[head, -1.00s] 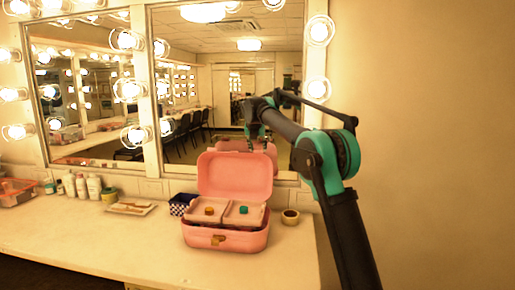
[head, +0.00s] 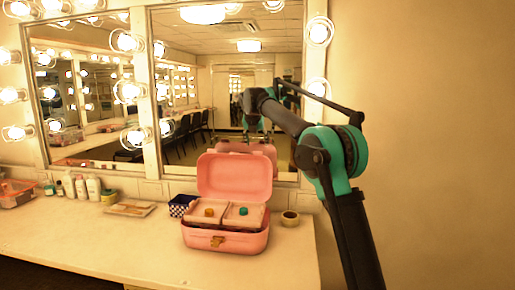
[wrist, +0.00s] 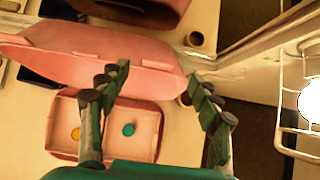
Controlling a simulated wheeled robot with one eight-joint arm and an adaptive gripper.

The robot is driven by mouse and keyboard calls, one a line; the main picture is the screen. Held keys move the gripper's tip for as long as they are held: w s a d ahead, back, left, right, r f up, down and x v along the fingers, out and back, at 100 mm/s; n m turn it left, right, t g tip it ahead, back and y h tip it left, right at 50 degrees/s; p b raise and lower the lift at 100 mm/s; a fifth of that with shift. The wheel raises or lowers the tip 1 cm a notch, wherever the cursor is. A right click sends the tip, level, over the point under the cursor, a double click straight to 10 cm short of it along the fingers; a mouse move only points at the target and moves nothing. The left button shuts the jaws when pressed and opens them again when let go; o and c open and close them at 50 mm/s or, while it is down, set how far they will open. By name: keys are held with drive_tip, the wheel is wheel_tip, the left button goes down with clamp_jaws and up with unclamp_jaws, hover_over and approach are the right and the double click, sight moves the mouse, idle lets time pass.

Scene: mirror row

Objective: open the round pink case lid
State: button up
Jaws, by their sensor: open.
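The pink case (head: 226,240) stands on the counter with its rounded lid (head: 235,177) raised upright at the back. Inside are two pale pink compartments, one with an orange knob (head: 209,212) and one with a teal knob (head: 243,211). In the wrist view the lid (wrist: 110,62) spans the upper left, and the compartments show below it. My gripper (head: 256,134) is above the case and lid, in front of the mirror. In the wrist view its two fingers are spread wide (wrist: 160,90), with nothing held between them. The lid looks apart from the fingers in the head view.
A mirror (head: 225,85) with bulbs stands behind the counter (head: 110,235) and reflects the case. A blue checked box (head: 181,205) and a small round pot (head: 290,218) flank the case. Bottles and a tray (head: 130,209) are at left. The front left counter is clear.

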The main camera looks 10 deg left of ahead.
drive_tip(key=v, duration=0.7)
drive_tip(key=s+d+f+m+g, duration=0.1)
drive_tip(key=s+d+f+m, duration=0.75)
drive_tip(key=d+f, duration=0.2)
drive_tip(key=s+d+f+m+g, duration=0.1)
drive_tip(key=s+d+f+m, duration=0.6)
drive_tip(key=d+f+m, duration=0.4)
drive_tip(key=s+d+f+m, duration=0.3)
drive_tip(key=s+f+m, duration=0.2)
drive_tip(key=s, duration=0.5)
drive_tip(key=s+d+f+m+g, duration=0.1)
drive_tip(key=s+d+f+m, duration=0.3)
drive_tip(key=s+f, duration=0.5)
drive_tip(key=s+d+f+m, duration=0.4)
drive_tip(key=s+f+m, duration=0.3)
drive_tip(key=s, duration=0.6)
drive_tip(key=shift+d, duration=0.25)
drive_tip(key=shift+r, duration=0.1)
